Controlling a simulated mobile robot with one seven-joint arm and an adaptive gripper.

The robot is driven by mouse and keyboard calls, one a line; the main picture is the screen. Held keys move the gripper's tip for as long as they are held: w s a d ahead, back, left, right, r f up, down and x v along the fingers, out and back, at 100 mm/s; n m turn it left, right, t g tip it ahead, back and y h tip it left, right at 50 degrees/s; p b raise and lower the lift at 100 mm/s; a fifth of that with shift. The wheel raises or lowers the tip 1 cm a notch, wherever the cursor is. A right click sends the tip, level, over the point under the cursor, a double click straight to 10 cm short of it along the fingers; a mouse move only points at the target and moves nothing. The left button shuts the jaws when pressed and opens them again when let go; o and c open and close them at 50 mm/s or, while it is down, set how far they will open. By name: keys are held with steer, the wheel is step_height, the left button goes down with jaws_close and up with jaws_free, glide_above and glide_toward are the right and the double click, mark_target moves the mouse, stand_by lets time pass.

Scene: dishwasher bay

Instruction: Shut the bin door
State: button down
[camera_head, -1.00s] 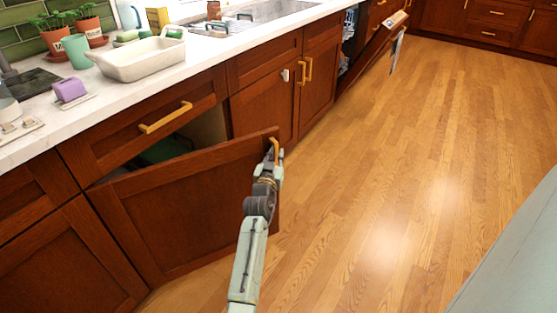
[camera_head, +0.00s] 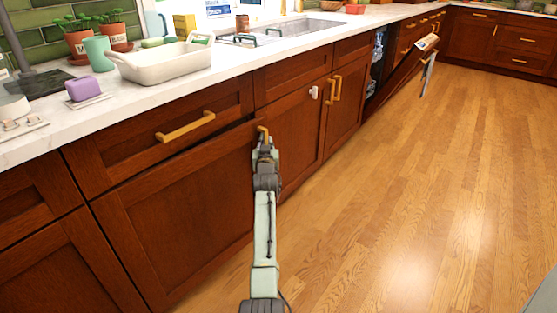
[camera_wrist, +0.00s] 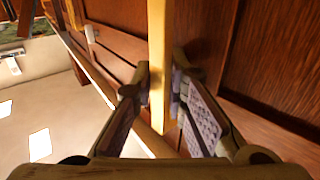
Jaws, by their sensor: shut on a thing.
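The bin door (camera_head: 180,220) is a reddish-brown wooden cabinet panel below the counter. It now lies almost flush with the cabinet front, with a thin dark gap along its top edge. Its brass handle (camera_head: 263,131) is at the upper right corner. My gripper (camera_head: 264,144) is at this handle. In the wrist view the brass handle (camera_wrist: 160,50) runs between the two fingers of my gripper (camera_wrist: 161,90), which are closed around it. The inside of the bin cabinet is hidden behind the door.
A drawer with a brass handle (camera_head: 185,126) is just above the door. The white counter (camera_head: 225,75) holds a white dish (camera_head: 160,62) and a purple block (camera_head: 83,89). Farther right, the dishwasher door (camera_head: 405,70) stands partly open. The wooden floor (camera_head: 420,180) is clear.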

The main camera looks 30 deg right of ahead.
mark_target(255, 143)
steer(key=shift+n+t+y, duration=0.4)
steer(key=shift+n+y, duration=0.1)
steer(key=shift+y, duration=0.2)
steer(key=w+b, duration=0.1)
steer(key=w+a, duration=0.1)
steer(key=w, duration=0.1)
steer(key=w+b, duration=0.1)
steer(key=shift+w+a+f+b, duration=0.25)
steer(key=shift+w+f+b, duration=0.05)
steer(key=shift+w+b, duration=0.05)
steer(key=shift+w+a, duration=0.1)
steer(key=shift+w, duration=0.1)
steer(key=shift+w+a+r, duration=0.15)
steer(key=shift+a+r, duration=0.05)
steer(key=shift+r, duration=0.05)
steer(key=c, duration=1.6)
jaws_free()
steer(key=shift+w+a, duration=0.1)
steer(key=shift+w, duration=0.1)
steer(key=shift+s, duration=0.2)
steer(key=v, duration=1.1)
steer(key=shift+s, duration=0.4)
